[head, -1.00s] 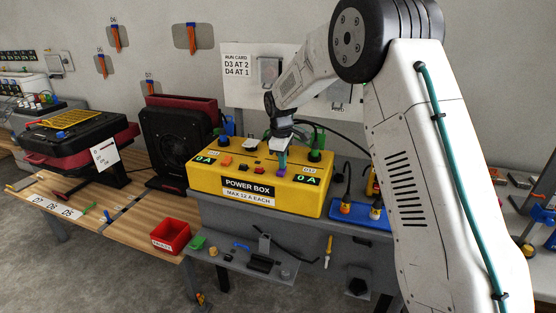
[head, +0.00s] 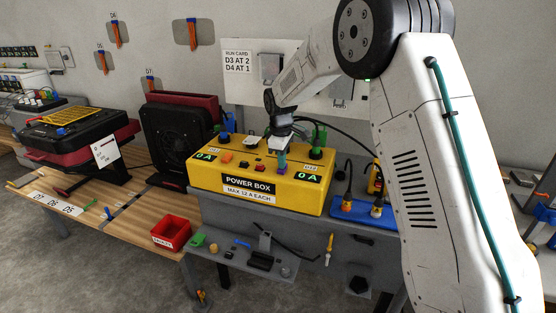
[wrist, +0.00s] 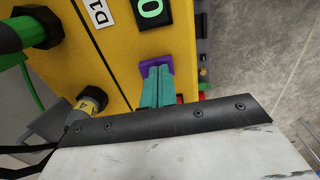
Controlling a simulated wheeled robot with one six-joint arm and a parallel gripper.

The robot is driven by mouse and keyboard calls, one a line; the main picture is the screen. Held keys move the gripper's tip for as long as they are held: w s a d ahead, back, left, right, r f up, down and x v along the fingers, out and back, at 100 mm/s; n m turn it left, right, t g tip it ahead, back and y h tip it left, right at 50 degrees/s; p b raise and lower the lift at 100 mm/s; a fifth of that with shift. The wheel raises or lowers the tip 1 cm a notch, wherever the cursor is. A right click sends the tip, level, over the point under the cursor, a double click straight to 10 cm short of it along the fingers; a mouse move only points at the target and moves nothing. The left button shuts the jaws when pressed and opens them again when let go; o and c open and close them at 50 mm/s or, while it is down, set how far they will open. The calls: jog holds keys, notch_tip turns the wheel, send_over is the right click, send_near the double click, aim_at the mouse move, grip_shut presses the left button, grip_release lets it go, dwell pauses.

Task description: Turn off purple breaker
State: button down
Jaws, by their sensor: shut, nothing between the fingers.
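The yellow power box (head: 207,176) stands on the grey bench and also fills the left of the wrist view (wrist: 115,60). The purple breaker (wrist: 157,62) sits on its top near the right-hand display, and shows small in the head view (head: 280,172). My gripper (wrist: 160,72) has teal fingers pressed together and empty, pointing down at the purple breaker. The fingertips overlap the breaker in the wrist view; contact cannot be told. The fingers hide part of it, so its switch position is unclear. Both displays read 0 A in the head view.
Plugs with cables, including a green one (wrist: 36,29), stand up from the box close to my gripper. Orange and red controls lie to its left in the head view. A blue power strip (head: 366,217) is at the right. A black fan unit (head: 178,145) stands left.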

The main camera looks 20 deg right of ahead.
jog(key=shift+r, duration=0.25)
notch_tip(320, 180, up, 13)
jog(key=s, duration=0.1)
jog(key=shift+s+a+r, duration=0.15)
jog(key=shift+a+r, duration=0.05)
jog(key=shift+a, duration=0.25)
